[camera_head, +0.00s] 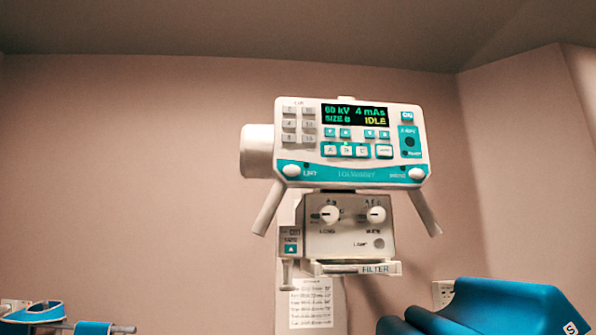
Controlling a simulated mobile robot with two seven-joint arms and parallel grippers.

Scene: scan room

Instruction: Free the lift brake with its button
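The x-ray tube head hangs in the middle of the camera_head view, with a white and teal control panel (343,175). The lift brake button, a white oval marked LIFT (291,170), sits at the panel's lower left. A similar white button (416,174) sits at the lower right, its label too blurred to read surely. The display (354,115) reads 60 kV, 4 mAs, SIZE B and IDLE. Two handles slant down, one at the left (268,208) and one at the right (425,212). Neither of my grippers is in view.
Below the panel is a grey collimator box (347,243) with two knobs and a FILTER rail (375,268). A paper chart (311,302) hangs beneath. Blue padded items lie at lower right (510,310) and lower left (35,313). Space beside the head looks clear.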

